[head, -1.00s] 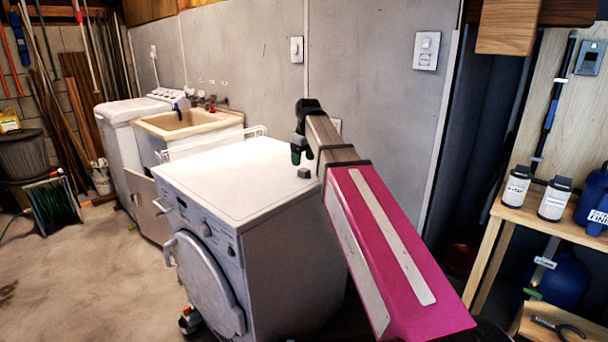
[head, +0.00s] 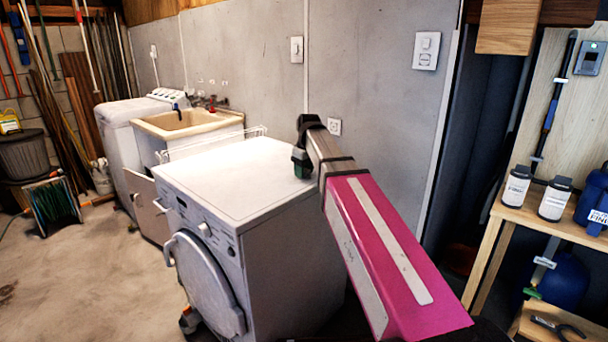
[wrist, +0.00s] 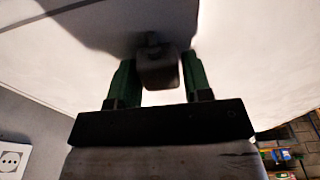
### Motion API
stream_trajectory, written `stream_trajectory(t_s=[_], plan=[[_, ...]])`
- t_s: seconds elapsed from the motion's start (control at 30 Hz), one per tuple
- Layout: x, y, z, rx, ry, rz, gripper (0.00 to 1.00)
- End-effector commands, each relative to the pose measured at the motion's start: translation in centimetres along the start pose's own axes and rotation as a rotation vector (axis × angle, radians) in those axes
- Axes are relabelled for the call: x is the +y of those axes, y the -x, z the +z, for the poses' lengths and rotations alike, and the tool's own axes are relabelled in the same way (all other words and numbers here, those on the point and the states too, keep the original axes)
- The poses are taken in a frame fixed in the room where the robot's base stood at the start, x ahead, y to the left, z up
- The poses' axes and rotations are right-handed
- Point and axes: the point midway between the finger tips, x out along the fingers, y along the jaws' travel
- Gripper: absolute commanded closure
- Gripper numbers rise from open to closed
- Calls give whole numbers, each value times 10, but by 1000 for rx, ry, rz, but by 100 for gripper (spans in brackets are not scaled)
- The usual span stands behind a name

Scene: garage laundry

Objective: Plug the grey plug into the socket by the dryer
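The small grey plug (wrist: 158,70) sits on the white top of the dryer (head: 230,175). In the wrist view it lies between the two green fingers of my gripper (wrist: 158,80), which stand on either side of it and look open, with narrow gaps. In the head view my gripper (head: 302,162) is low over the back right of the dryer top and hides the plug. A white socket (head: 334,127) is on the grey wall just right of my gripper; a round-faced socket also shows in the wrist view (wrist: 12,160).
Wall plates (head: 296,49) and (head: 426,51) sit higher up. A white wire rack (head: 212,143) stands along the dryer's far edge, by the sink (head: 190,123). A wooden shelf (head: 520,216) with bottles is at right. Most of the dryer top is clear.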

Motion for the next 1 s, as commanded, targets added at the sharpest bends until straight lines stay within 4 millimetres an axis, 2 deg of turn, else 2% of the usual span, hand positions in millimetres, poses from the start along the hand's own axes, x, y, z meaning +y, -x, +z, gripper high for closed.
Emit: stream_trajectory(t_s=[0.03,0.07,0.1,0.57,0.73,0.83,1.0], plan=[[0,0,0,0,0,0,71],[0,0,0,0,0,0,81],[0,0,0,0,0,0,83],[0,7,-1,1,0,1,83],[0,24,-4,1,0,1,83],[1,42,-6,3,0,2,83],[-27,60,-35,2,3,1,83]])
